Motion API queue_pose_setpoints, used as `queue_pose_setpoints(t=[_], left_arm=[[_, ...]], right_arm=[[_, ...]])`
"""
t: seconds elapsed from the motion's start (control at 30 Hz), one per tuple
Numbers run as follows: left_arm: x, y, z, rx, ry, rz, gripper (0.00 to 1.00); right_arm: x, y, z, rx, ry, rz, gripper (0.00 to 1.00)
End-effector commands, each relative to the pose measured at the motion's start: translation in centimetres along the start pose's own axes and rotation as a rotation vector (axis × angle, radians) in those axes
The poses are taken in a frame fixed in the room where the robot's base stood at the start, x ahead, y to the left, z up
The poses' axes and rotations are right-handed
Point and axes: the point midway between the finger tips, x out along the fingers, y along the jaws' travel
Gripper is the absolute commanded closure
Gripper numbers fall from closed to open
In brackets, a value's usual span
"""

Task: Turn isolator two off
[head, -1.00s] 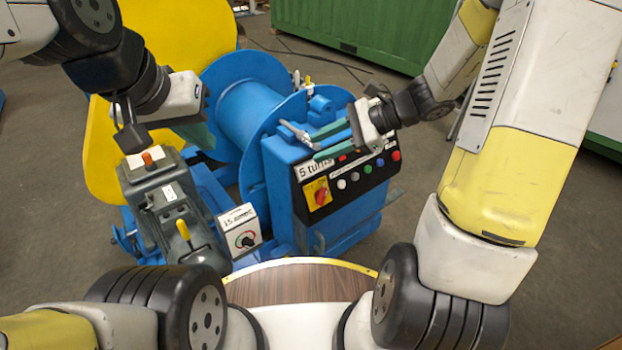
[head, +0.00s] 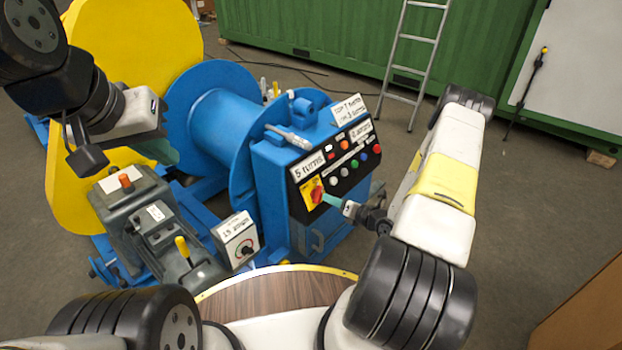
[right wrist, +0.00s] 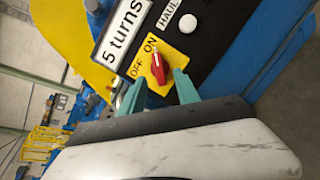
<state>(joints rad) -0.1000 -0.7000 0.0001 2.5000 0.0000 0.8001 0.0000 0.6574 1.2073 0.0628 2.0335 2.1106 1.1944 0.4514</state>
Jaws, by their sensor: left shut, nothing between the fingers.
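A red rotary switch (head: 313,191) on a yellow plate sits at the lower left of the black panel on the blue cabinet. In the right wrist view the red knob (right wrist: 159,72) points toward ON on the plate (right wrist: 180,62). No isolator number can be read on it. My right gripper (head: 331,201) is at this switch. In the right wrist view its green fingertips (right wrist: 158,78) are apart, one on each side of the knob; contact cannot be told. My left gripper (head: 168,151) is shut and empty above the grey control box, left of the cabinet.
The panel has several coloured buttons (head: 351,164) and a "5 turns" sign (head: 308,166). A grey lever box (head: 140,215) and a small white dial box (head: 238,241) stand left of the cabinet. The blue drum (head: 225,120) is behind. A ladder (head: 413,70) leans on the green container (head: 310,40).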

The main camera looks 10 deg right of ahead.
Motion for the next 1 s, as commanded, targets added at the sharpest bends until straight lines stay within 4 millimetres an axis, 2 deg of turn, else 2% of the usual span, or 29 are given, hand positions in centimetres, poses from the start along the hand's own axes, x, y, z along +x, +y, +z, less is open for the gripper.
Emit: queue_pose_setpoints(t=[0.2,0.33,0.5,0.73,0.77,0.93,1.0], left_arm=[[0.0,0.0,0.0,0.000,0.000,0.000,1.00],[0.0,0.0,0.0,0.000,0.000,0.000,1.00],[0.0,0.0,0.0,0.000,0.000,0.000,1.00],[0.0,0.0,0.0,0.000,0.000,0.000,1.00],[0.0,0.0,0.0,0.000,0.000,0.000,1.00],[0.0,0.0,0.0,0.000,0.000,0.000,1.00],[0.0,0.0,0.0,0.000,0.000,0.000,1.00]], right_arm=[[3.7,0.2,-0.1,-0.003,0.002,0.004,0.62],[5.4,0.2,-0.1,-0.004,0.002,0.004,0.62],[6.5,0.2,0.0,-0.003,0.002,0.004,0.62],[6.5,0.2,0.0,-0.003,0.002,0.003,0.62],[6.5,0.2,0.0,-0.003,0.002,0.003,0.64],[6.5,0.2,0.0,-0.003,0.002,0.003,0.97],[6.5,0.2,0.0,-0.003,0.002,0.003,1.00]])
